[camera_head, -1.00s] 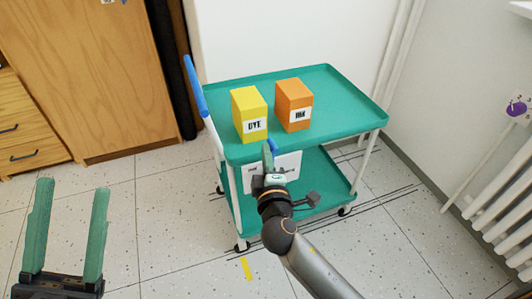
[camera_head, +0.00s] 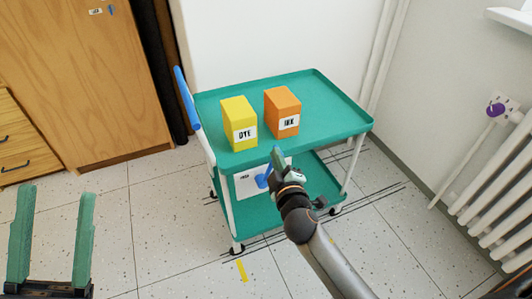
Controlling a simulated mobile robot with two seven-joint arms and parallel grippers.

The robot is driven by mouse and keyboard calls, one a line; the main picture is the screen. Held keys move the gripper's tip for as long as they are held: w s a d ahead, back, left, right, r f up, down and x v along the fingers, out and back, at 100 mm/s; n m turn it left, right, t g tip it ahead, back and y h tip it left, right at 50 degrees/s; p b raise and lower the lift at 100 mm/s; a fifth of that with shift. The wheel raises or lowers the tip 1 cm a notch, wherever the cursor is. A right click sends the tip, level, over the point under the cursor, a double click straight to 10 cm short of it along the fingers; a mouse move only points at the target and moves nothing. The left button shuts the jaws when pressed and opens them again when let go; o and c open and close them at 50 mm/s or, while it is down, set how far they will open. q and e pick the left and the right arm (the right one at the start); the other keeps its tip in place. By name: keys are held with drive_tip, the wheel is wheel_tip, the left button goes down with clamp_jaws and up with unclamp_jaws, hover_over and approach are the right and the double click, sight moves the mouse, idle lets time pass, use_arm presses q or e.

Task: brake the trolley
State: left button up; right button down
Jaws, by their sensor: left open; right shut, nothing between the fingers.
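The trolley (camera_head: 340,112) is teal with two trays, white legs and dark castors, standing upright on the floor. A blue push handle (camera_head: 187,98) is on its left end. A white panel (camera_head: 247,184) hangs below the top tray's front edge, its small lettering unreadable. A blue lever-like piece (camera_head: 263,180) shows in front of the panel, partly hidden. My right gripper (camera_head: 278,155) is shut and empty just right of that piece, in front of the panel; I cannot tell whether they touch. My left gripper (camera_head: 53,235) is open and empty at the lower left, away from the trolley.
A yellow DYE box (camera_head: 238,117) and an orange INK box (camera_head: 282,107) stand on the top tray. A yellow strip (camera_head: 241,270) and dark lines mark the floor. A wooden cabinet (camera_head: 90,70) is left, a radiator (camera_head: 495,205) right. The floor left of the trolley is clear.

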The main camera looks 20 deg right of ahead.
use_arm(q)
drive_tip(key=w+a+f+n+g+y+p, duration=0.2)
drive_tip(key=w+f+n+y+p, duration=0.1)
drive_tip(key=w+f+n+y, duration=0.55)
drive_tip(key=s+f+g+y+p, duration=0.2)
drive_tip(key=f+g, duration=0.4)
drive_tip(key=f, duration=1)
drive_tip(key=shift+s+f+n+y, duration=0.35)
drive_tip(key=shift+s+y, duration=0.1)
drive_tip(key=shift+s, duration=0.1)
use_arm(e)
drive_tip(key=d+f+m+g+y, duration=0.1)
drive_tip(key=d+f+m+y, duration=0.2)
drive_tip(key=d+f+m, duration=0.5)
drive_tip(key=shift+w+d+f+m+y, duration=0.2)
drive_tip(key=shift+d+f+m+y, duration=0.15)
drive_tip(key=shift+d+m, duration=0.6)
use_arm(q)
drive_tip(key=shift+r+p, duration=0.1)
drive_tip(key=shift+p, duration=0.2)
use_arm(e)
drive_tip(key=shift+d, duration=0.1)
